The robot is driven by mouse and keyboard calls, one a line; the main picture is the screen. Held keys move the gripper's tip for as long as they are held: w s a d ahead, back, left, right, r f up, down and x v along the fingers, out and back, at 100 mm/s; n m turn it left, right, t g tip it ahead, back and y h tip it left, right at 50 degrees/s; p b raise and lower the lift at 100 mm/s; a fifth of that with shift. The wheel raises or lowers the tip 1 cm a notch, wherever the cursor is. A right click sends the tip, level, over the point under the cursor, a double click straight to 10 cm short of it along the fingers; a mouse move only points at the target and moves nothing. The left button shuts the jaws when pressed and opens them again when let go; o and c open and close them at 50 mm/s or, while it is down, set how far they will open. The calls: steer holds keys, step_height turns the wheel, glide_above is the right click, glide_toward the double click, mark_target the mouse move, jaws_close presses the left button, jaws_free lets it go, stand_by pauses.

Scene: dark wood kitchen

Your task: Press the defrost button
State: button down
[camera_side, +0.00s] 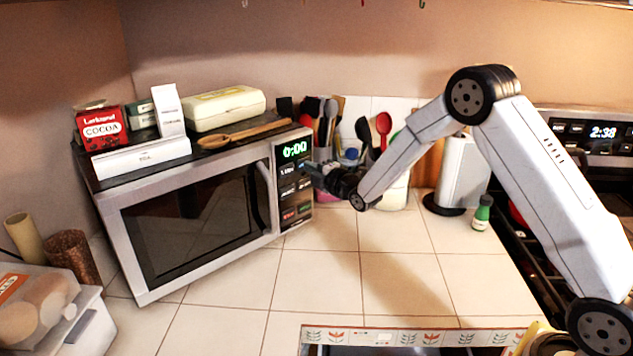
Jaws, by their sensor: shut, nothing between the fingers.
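The microwave (200,222) stands on the tiled counter with its door shut. Its control panel (293,190) is on the right of its front, with a green display (295,149) reading 0:00. Several small buttons sit below the display, and their labels are too small to read, so I cannot tell which one is defrost. My gripper (312,172) is shut and empty. Its tip is at the right edge of the panel, beside the upper buttons. I cannot tell whether it touches the panel. The fingers may hide part of the button area.
Boxes, a red cocoa tin (101,128) and a wooden spoon (245,134) lie on top of the microwave. Utensil holders, a paper towel roll (461,172) and a green bottle (482,213) stand behind and right. The counter (318,275) in front is clear.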

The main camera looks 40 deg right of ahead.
steer(key=shift+w, duration=0.2)
steer(key=shift+s, duration=3)
steer(key=s+a+f+m+g, duration=0.2)
steer(key=s+m+g, duration=0.3)
steer(key=s, duration=0.4)
steer(key=s+a+f+m+g, duration=0.1)
steer(key=s+m+g, duration=0.4)
steer(key=s, duration=0.5)
steer(key=s+a+f+m+g, duration=0.2)
steer(key=s+m+g, duration=0.3)
steer(key=s+m, duration=0.3)
steer(key=shift+s+a+f, duration=0.35)
steer(key=shift+s+a, duration=0.4)
steer(key=shift+s, duration=0.4)
